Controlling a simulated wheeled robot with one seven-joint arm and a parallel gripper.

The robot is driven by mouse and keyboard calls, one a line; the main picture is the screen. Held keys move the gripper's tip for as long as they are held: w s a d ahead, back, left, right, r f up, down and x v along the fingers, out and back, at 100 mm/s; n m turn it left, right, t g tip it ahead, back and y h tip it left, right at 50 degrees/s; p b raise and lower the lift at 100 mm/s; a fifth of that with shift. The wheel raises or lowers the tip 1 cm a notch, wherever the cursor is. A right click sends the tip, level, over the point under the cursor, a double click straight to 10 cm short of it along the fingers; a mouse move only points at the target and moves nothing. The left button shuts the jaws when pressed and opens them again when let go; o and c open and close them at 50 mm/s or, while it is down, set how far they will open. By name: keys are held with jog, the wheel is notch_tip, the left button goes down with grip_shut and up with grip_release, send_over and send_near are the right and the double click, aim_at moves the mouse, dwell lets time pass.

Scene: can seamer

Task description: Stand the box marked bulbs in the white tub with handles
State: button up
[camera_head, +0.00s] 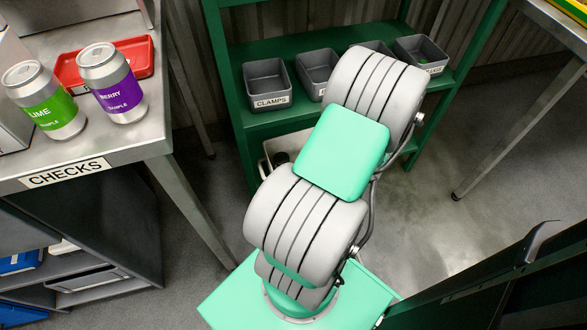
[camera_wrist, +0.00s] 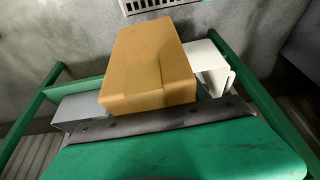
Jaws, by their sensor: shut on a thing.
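My gripper (camera_wrist: 148,88) shows in the wrist view with a finger on either side of a plain brown cardboard box (camera_wrist: 150,62), shut on it. No writing shows on the box faces in view, so I cannot read whether it is marked bulbs. In the head view a whitish tub (camera_head: 268,152) stands low at the green shelf, mostly hidden behind my arm. A dark patch shows at its near side; I cannot tell whether it is a handle opening or something inside. My gripper and the box are hidden in the head view.
The green shelf (camera_head: 240,108) carries several grey bins, one labelled clamps (camera_head: 266,82). A steel bench (camera_head: 140,140) at left holds a lime can (camera_head: 44,98), a berry can (camera_head: 112,84) and a red tray (camera_head: 139,55). Bare floor (camera_head: 430,150) lies right of my arm.

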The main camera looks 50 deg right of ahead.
jog(key=w+d+b, duration=0.2)
jog(key=w+d, duration=0.2)
jog(key=w, duration=0.4)
jog(key=w+d+b, duration=0.3)
jog(key=w+d, duration=0.1)
jog(key=w, duration=0.3)
notch_tip(320, 180, down, 13)
jog(key=b, duration=0.4)
jog(key=shift+f+b, duration=0.1)
jog(key=shift+b, duration=0.2)
notch_tip(320, 180, down, 5)
jog(key=shift+r+b, duration=0.1)
jog(key=shift+b, duration=1)
jog(key=shift+r, duration=0.1)
jog(key=o, duration=1.5)
jog(key=p+v, duration=0.5)
jog(key=v, duration=0.7)
jog(key=shift+s, duration=0.15)
